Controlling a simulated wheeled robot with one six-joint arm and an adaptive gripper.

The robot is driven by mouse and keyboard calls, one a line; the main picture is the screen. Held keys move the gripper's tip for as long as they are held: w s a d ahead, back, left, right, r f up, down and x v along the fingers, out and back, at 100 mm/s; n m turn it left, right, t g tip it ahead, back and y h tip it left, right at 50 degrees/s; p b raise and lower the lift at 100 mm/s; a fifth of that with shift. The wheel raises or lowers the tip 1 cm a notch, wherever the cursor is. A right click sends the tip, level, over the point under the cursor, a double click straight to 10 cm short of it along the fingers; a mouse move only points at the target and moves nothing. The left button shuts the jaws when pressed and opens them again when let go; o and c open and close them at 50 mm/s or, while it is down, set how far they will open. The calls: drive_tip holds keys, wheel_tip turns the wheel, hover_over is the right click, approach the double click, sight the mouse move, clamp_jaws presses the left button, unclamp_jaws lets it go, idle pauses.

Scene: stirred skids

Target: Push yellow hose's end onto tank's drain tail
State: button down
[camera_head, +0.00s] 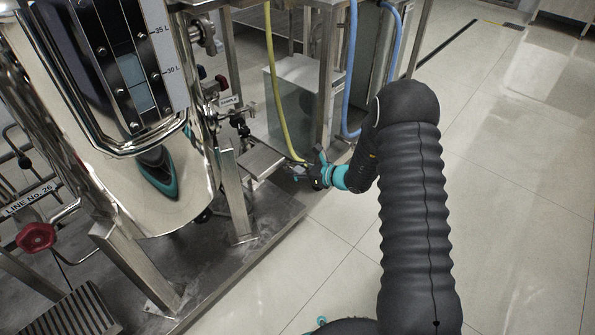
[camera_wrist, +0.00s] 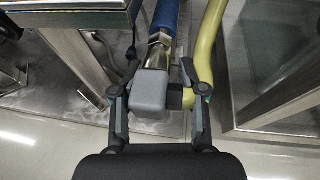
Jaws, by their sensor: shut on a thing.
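The yellow hose (camera_wrist: 209,40) comes down the right of the wrist view and bends left, passing behind my right finger to a short black piece and a grey block (camera_wrist: 149,89). My gripper (camera_wrist: 159,93) is shut with the grey block and hose end between its fingers. In the head view my gripper (camera_head: 313,177) is low beside the skid, at the bottom of the hanging yellow hose (camera_head: 273,85). The steel tank (camera_head: 185,205) stands at the left. I cannot make out its drain tail clearly.
A blue hose (camera_wrist: 165,14) with a metal end (camera_wrist: 158,40) lies just beyond the grey block. Another blue run (camera_head: 350,70) hangs right of the yellow one. Steel frame legs (camera_head: 234,190) and a box (camera_head: 298,95) crowd the left. Open floor (camera_head: 505,170) lies right.

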drive_tip(key=shift+w+a, duration=0.3)
drive_tip(key=shift+a, duration=0.15)
idle(0.8)
drive_tip(key=shift+c, duration=1.2)
unclamp_jaws()
drive_tip(key=s+d+b, duration=0.1)
drive_tip(key=s+d, duration=0.4)
drive_tip(key=d, duration=0.1)
drive_tip(key=shift+d, duration=0.2)
idle(0.3)
idle(0.5)
